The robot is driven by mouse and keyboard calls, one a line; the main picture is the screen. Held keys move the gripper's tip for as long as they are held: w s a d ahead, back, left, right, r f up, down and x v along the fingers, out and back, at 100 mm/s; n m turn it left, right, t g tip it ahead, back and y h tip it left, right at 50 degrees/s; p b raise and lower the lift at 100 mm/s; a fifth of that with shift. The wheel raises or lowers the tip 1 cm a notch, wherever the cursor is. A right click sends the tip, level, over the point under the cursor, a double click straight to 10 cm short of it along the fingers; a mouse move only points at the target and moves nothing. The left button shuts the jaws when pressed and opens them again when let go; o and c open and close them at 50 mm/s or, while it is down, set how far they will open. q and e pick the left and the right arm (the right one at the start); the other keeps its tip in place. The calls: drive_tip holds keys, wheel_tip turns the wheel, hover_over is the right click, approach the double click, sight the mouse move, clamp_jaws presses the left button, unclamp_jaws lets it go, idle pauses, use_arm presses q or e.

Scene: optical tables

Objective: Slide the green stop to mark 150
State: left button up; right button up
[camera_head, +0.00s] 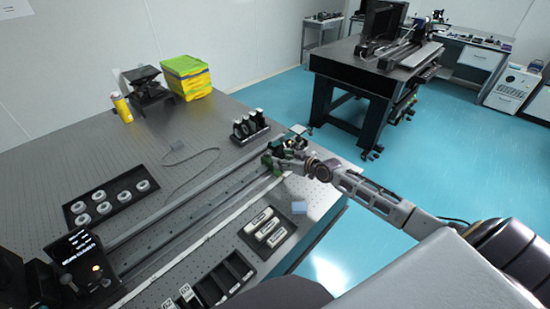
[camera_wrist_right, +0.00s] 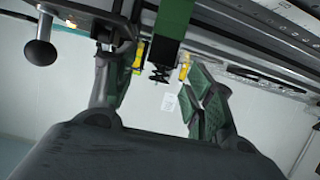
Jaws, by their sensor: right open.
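The green stop (camera_wrist_right: 174,18) hangs into the top middle of the right wrist view, with a dark spring-like knob under it. My right gripper (camera_wrist_right: 156,76) is open, its green-padded fingers apart on either side and below the stop. I cannot tell whether either finger touches it. In the head view my right gripper (camera_head: 278,157) is at the far right end of the long rail (camera_head: 190,203). Green patches there are too small to tell the stop from my finger pads. The scale numbers, mark 150 included, are not readable. My left gripper is not in view.
A lit device (camera_head: 70,244) stands at left.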

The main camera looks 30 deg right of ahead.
sight(270, 160)
drive_tip(key=shift+x, duration=2.7)
clamp_jaws()
